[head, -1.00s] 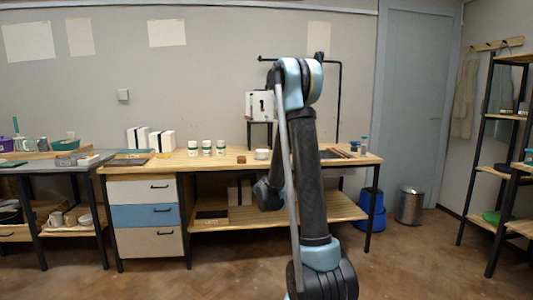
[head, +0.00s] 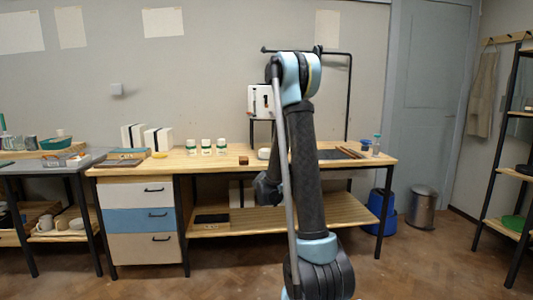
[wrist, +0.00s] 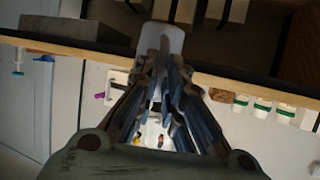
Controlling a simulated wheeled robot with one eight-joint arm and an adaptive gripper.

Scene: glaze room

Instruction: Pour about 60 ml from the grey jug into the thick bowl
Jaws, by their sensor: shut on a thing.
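In the wrist view my gripper (wrist: 160,60) points away from the camera, its fingers close together. A smooth light grey piece (wrist: 168,32) shows at the fingertips; I take it for part of the grey jug, and most of its shape and any liquid are hidden. In the head view my arm hides the gripper and the jug. A pale bowl (head: 263,154) stands on the wooden bench (head: 220,160), partly covered by my arm; I cannot tell if it is the thick bowl.
Green-and-white cups (head: 206,146), a brown block (head: 244,160) and white boxes (head: 158,140) stand on the bench. A white device (head: 261,102) sits on a stand behind. A blue bin (head: 380,205) and a metal bin (head: 422,207) stand at right. Floor in front is clear.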

